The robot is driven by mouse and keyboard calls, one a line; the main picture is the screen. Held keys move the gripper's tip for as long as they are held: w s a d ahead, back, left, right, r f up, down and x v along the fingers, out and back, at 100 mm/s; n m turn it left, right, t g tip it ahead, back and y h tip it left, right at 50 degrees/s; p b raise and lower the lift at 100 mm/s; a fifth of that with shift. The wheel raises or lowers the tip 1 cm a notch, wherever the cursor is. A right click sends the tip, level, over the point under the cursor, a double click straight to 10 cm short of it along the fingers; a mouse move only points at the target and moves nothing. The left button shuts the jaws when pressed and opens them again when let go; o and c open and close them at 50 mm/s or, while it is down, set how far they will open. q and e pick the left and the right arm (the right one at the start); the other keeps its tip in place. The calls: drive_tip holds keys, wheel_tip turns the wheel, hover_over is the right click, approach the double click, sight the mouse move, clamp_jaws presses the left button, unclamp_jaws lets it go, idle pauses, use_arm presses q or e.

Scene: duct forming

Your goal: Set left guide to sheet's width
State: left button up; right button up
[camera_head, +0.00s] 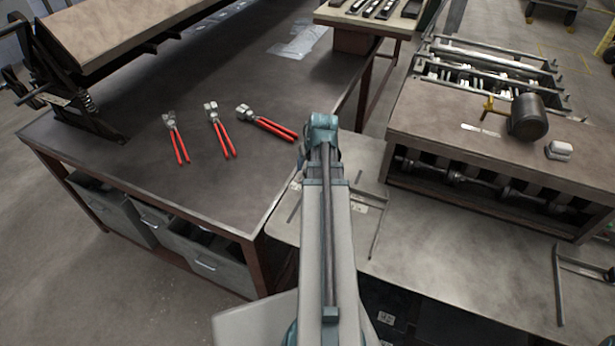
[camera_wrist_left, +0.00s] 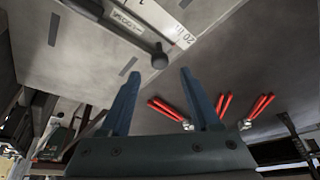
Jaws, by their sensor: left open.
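The left guide (camera_head: 378,222) is a thin grey bar on the pale feed table (camera_head: 430,268), partly hidden behind my left arm. In the left wrist view a dark rod ends in a round knob (camera_wrist_left: 160,57), beside a scale plate (camera_wrist_left: 172,20) marked "20 in". My left gripper (camera_wrist_left: 158,73) is open and empty, its two blue fingers apart with the knob beyond and between their tips. Whether they touch it I cannot tell. In the head view my left gripper (camera_head: 322,128) shows end-on above the table edge. I cannot make out a sheet.
A second guide bar (camera_head: 560,285) is at the right of the feed table. The forming machine (camera_head: 470,140) stands behind it, with a dark motor (camera_head: 528,117) on top. A dark workbench (camera_head: 130,165) at left holds several red-handled pliers (camera_head: 222,130).

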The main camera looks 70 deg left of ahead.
use_arm(q)
drive_tip(key=b+x, duration=0.3)
drive_tip(key=x, duration=0.1)
drive_tip(key=shift+a+f, duration=0.1)
drive_tip(key=shift+f, duration=0.15)
drive_tip(key=shift+c, duration=0.2)
clamp_jaws()
idle(1.0)
